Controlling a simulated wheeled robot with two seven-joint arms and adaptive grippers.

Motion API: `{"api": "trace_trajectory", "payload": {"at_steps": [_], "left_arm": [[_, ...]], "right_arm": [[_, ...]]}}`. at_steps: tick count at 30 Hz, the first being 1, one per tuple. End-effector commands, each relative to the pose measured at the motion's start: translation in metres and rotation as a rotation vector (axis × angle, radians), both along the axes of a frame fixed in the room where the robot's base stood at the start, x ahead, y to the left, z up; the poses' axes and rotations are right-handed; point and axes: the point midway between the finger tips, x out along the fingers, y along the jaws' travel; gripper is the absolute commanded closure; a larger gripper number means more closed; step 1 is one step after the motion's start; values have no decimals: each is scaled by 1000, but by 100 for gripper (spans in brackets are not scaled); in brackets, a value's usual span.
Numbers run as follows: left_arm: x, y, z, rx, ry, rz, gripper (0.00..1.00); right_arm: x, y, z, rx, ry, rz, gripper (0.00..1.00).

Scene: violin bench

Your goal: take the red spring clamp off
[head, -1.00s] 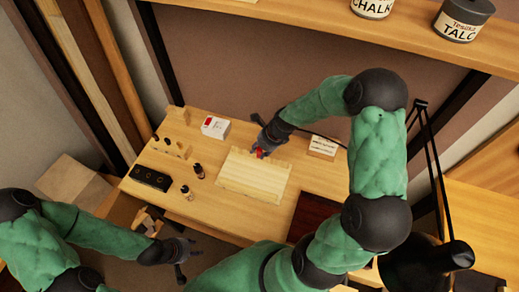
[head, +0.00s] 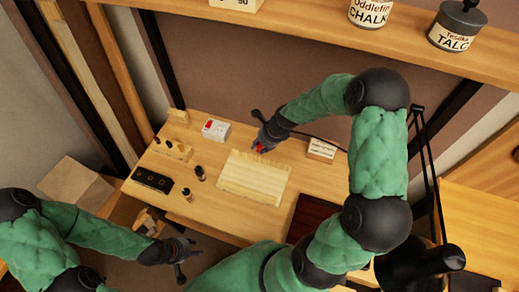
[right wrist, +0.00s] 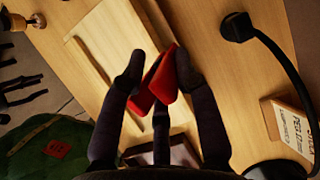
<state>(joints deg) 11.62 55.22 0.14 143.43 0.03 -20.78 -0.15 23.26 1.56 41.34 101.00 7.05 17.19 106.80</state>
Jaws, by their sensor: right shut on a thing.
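The red spring clamp (right wrist: 165,82) is between the fingers of my right gripper (right wrist: 158,75) in the right wrist view, and the gripper is shut on it. In the head view, my right gripper (head: 259,148) and a small red bit of the clamp (head: 257,149) are at the far edge of the pale wooden board (head: 252,182). Fingers hide much of the clamp there. I cannot tell whether it still touches the board. My left gripper (head: 190,260) is low at the left, in front of the bench, empty with its fingers spread.
On the bench (head: 222,226) are a white box with a red mark (head: 216,129), dark bottles (head: 200,173), a black holder (head: 152,180) and a labelled box (head: 321,149). A black lamp (head: 420,270) stands at right. A shelf with jars (head: 452,28) runs above.

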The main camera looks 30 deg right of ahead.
Motion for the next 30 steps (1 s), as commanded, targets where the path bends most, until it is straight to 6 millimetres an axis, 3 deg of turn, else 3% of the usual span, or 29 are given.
{"api": "trace_trajectory", "payload": {"at_steps": [18, 30], "left_arm": [[0, 0, 10, 0, 0, 0, 60], [0, 0, 36, 0, 0, 0, 60]], "right_arm": [[-7, 6, 3, 11, 21, 7, 100], [-8, 7, 26, 13, 23, 7, 100]]}}
